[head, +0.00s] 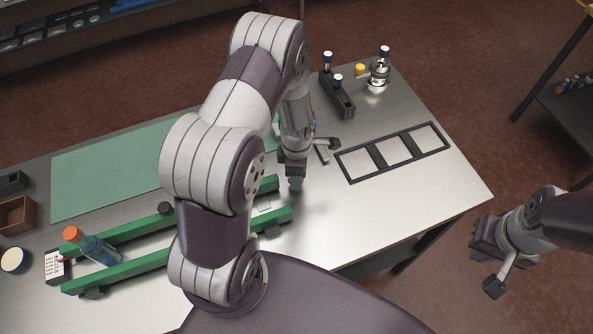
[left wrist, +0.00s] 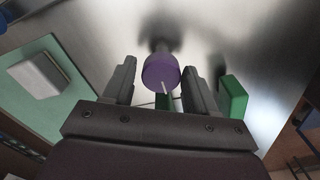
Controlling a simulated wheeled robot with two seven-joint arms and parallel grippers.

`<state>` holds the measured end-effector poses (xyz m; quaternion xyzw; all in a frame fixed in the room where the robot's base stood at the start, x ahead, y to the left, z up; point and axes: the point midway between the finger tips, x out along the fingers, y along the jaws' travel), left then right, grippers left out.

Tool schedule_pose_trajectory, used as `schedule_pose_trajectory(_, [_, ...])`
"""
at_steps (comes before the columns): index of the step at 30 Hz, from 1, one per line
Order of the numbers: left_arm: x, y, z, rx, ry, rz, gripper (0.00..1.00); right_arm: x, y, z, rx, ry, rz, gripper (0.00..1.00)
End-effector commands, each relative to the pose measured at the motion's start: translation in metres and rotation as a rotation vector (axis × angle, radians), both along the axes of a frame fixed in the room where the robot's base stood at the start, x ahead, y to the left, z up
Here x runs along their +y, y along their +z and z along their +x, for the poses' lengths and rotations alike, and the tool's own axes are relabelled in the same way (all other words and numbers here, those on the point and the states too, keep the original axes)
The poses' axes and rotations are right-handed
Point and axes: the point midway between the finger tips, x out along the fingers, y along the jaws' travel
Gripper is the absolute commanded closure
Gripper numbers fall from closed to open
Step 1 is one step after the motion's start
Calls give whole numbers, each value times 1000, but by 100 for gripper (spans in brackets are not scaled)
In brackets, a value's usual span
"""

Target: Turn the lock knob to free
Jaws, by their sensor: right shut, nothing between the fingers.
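The lock knob (left wrist: 161,72) is a purple cylinder with a white line on its face, seen in the left wrist view. My left gripper (left wrist: 160,85) is open, with one finger on each side of the knob and a visible gap beside it. In the head view my left gripper (head: 296,184) points down at the right end of the green rails, and I cannot make out the knob there. My right gripper (head: 480,250) is shut and empty, off the table's right edge.
Two green rails (head: 190,262) cross the table's left part; a blue bottle (head: 98,250) with an orange cap lies across them. A dark three-square frame (head: 371,158), a vial rack (head: 338,98) and a glass flask (head: 379,74) are at right. The front right is clear.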

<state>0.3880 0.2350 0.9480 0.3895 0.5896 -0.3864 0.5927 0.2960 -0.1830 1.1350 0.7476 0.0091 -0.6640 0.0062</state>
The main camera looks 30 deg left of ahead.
Motion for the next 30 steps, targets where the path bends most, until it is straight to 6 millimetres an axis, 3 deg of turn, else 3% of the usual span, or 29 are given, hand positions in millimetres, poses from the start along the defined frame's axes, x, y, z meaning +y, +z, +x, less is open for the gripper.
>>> schedule_pose_trajectory(5, [0,2,-1,2,0,0,43,0,-1,0,0,0,0,100])
schedule_pose_trajectory(8, [0,14,0,-1,-1,0,43,0,-4,0,0,0,0,100])
schedule_pose_trajectory(21, [-1,113,0,-3,-1,1,43,0,-20,0,0,0,0,100])
schedule_pose_trajectory(30, [-1,127,-1,1,0,1,43,0,-20,0,0,0,0,100])
